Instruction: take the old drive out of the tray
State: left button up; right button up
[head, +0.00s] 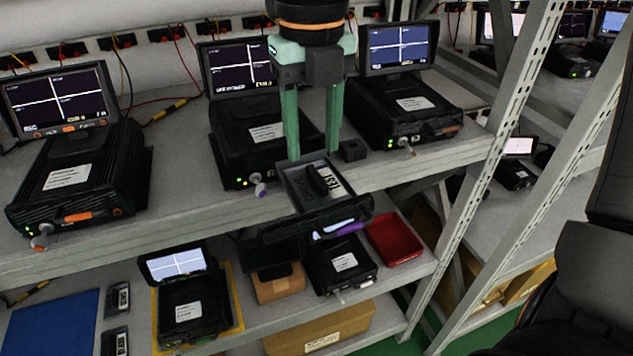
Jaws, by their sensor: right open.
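A dark tray (290,230) sticks out over the front edge of the upper shelf, below my right gripper. Its front has a purple handle (342,229). A dark drive with a pale label (336,181) appears to lie in the tray, with a black raised grip on top. My right gripper (313,154) points down from above with its two teal fingers apart. The fingertips are near the back of the tray, and I cannot tell whether they touch the drive. The gripper hides part of the middle test unit (235,150) behind it. My left gripper does not show.
Test units with screens stand left (75,180) and right (400,110) on the upper shelf. A small black block (353,150) sits beside the gripper. The lower shelf holds a red bin (394,239), other units and a blue mat (52,325). A perforated post (500,130) rises on the right.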

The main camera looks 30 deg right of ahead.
aim_at(317, 175)
jog(key=f, duration=0.5)
jog(key=shift+d+p, duration=0.25)
jog(key=shift+p, duration=0.1)
grip_shut()
